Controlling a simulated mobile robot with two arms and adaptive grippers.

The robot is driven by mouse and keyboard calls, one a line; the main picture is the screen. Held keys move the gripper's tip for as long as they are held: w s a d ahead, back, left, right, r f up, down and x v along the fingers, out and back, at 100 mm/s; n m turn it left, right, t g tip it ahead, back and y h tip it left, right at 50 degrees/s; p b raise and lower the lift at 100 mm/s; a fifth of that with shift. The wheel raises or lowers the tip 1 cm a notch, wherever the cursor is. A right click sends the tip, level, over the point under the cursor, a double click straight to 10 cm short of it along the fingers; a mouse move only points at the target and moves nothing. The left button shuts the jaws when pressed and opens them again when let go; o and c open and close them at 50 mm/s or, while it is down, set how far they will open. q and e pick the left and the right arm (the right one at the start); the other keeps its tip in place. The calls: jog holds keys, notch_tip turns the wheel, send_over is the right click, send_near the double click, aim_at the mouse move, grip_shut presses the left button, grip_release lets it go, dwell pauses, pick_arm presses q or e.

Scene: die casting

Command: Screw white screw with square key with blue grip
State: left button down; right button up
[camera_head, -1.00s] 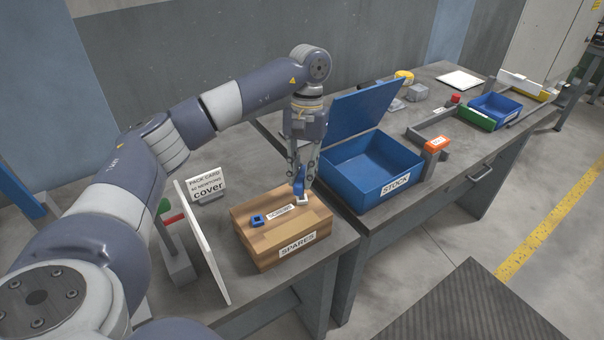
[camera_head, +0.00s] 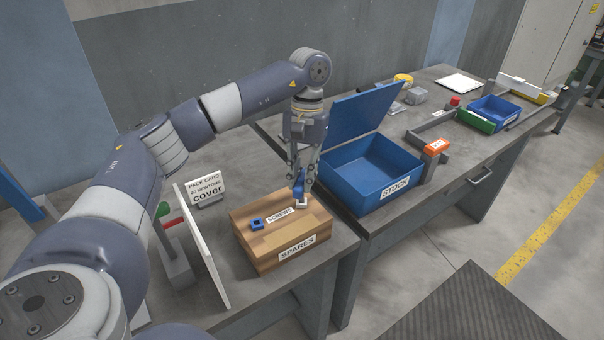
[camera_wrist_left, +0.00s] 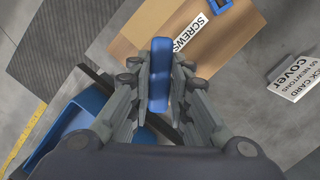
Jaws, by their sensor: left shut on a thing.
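My left gripper (camera_head: 301,184) points down over the right part of the wooden block marked SPARES (camera_head: 262,247). It is shut on the blue grip of the key (camera_head: 300,190), which also shows between the fingers in the left wrist view (camera_wrist_left: 160,75). A small white piece (camera_head: 302,203) shows just below the blue grip, at the block's top. I cannot tell whether it is the white screw, nor whether the key's tip sits in it. The key's tip is hidden. My right gripper is in neither view.
The open blue STOCK box (camera_head: 392,194) stands close to the right, lid raised. A cover card (camera_head: 206,188) and an upright white panel (camera_head: 200,245) stand left of the block.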

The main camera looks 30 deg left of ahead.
pick_arm(q)
jog(key=shift+s+p+v, duration=0.15)
jog(key=shift+p+v, duration=0.35)
jog(key=shift+v, duration=0.25)
jog(key=shift+s+p+v, duration=0.15)
jog(key=shift+p+v, duration=0.3)
jog(key=shift+v, duration=0.25)
jog(key=shift+d, duration=0.1)
jog(key=n, duration=0.4)
jog(key=shift+n+h, duration=0.4)
jog(key=n+t, duration=0.1)
jog(key=n, duration=0.5)
jog(key=shift+s+h, duration=0.15)
jog(key=shift+h, duration=0.15)
jog(key=n, duration=0.3)
jog(key=n+t, duration=0.1)
jog(key=n, duration=0.2)
jog(key=shift+s+t, duration=0.1)
jog(key=shift+t, duration=0.2)
jog(key=n, duration=0.4)
jog(key=shift+t, duration=0.4)
jog(key=shift+a+b+x, duration=0.15)
jog(key=shift+b+x, duration=0.5)
jog(key=shift+x, duration=0.05)
jog(key=shift+a+b+x, duration=0.1)
jog(key=shift+b+x, duration=0.5)
jog(key=shift+x, duration=0.1)
